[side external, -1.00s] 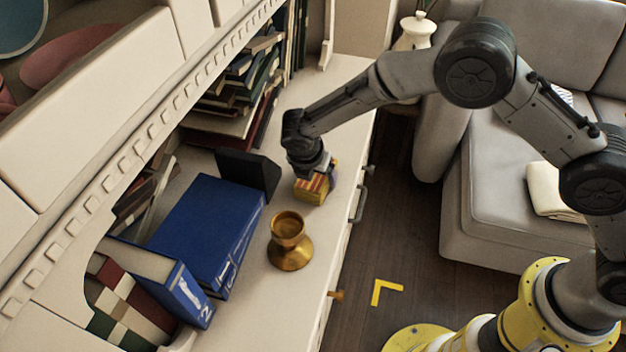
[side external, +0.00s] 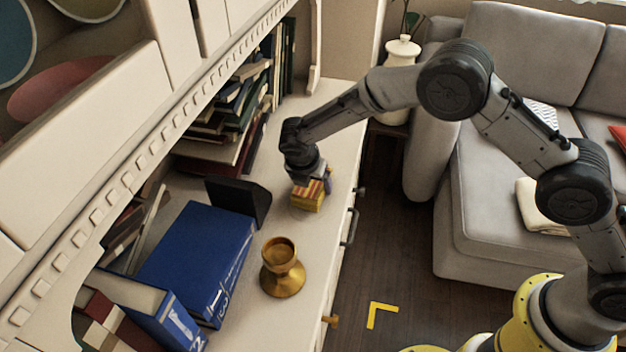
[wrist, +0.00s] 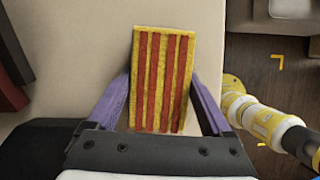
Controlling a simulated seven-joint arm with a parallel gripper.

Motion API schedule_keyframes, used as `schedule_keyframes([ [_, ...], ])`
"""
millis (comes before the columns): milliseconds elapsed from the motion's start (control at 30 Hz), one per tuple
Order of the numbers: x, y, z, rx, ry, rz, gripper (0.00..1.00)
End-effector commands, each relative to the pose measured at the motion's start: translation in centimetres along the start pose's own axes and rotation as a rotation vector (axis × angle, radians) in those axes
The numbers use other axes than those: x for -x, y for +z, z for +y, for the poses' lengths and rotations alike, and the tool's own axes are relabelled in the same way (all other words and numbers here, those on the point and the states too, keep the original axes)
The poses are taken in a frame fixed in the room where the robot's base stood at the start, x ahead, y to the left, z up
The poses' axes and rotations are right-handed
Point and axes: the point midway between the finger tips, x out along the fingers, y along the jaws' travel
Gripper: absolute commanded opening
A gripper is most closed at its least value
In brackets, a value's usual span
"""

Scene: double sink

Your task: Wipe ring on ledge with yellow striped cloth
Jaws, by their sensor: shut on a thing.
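The yellow cloth with red stripes (side external: 308,200) is a folded block on the cream ledge (side external: 262,326). In the wrist view the striped cloth (wrist: 162,75) lies between the two purple fingers, its stripes running away from the wrist. My gripper (side external: 312,188) is shut on the cloth from above, and the cloth is at the ledge surface; I cannot tell how firmly it touches. In the wrist view my gripper (wrist: 160,105) has a finger against each side of the cloth. No ring mark shows on the visible ledge; it may be hidden under the cloth.
A brass goblet (side external: 283,268) stands on the ledge nearer the camera. Stacked books (side external: 222,130) fill the back. Drawer handles (side external: 349,227) line the front edge. The ledge beyond the cloth is clear.

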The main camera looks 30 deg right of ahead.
Motion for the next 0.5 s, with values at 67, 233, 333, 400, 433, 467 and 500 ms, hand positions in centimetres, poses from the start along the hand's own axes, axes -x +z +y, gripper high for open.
schedule_keyframes([
  [67,0.2,-0.8,-0.2,0.004,-0.002,0.001,0.32],
  [233,0.8,-2.3,-0.3,0.003,-0.002,0.001,0.32],
  [333,1.2,-3.1,-0.4,0.003,-0.002,0.001,0.32],
  [400,1.4,-3.7,-0.5,0.003,-0.002,0.001,0.32],
  [433,1.5,-3.9,-0.5,0.003,-0.003,0.001,0.32],
  [467,1.6,-4.2,-0.5,0.003,-0.003,0.001,0.32],
  [500,1.8,-4.5,-0.5,0.003,-0.003,0.001,0.32],
])
